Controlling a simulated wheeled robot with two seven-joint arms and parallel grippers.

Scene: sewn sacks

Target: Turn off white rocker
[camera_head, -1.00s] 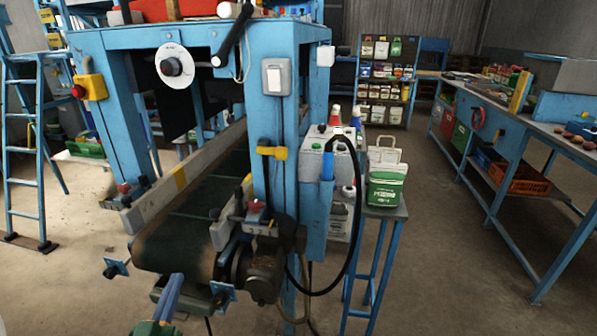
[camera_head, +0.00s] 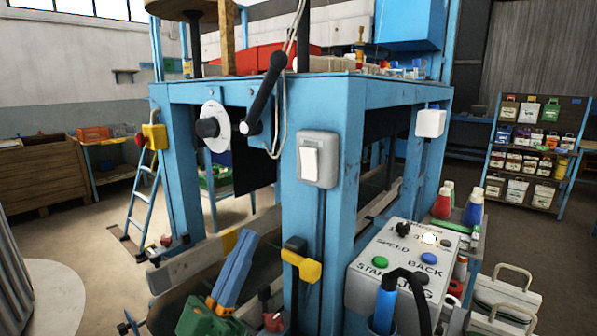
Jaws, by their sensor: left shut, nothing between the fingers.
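The white rocker (camera_head: 309,161) is set in a grey switch box on the front blue post of the machine frame, right of centre. I cannot tell which way it is tipped. My left gripper (camera_head: 245,240), with blue fingers on a green body, points up from the lower left. Its fingers are together and empty. It is below and left of the rocker, apart from it. My right gripper is not in view.
A black lever (camera_head: 266,92) and a white round dial (camera_head: 213,127) are left of the rocker. A yellow clamp (camera_head: 301,265) sits on the post below it. A control box (camera_head: 398,270) with coloured buttons stands at the lower right. A conveyor runs behind my gripper.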

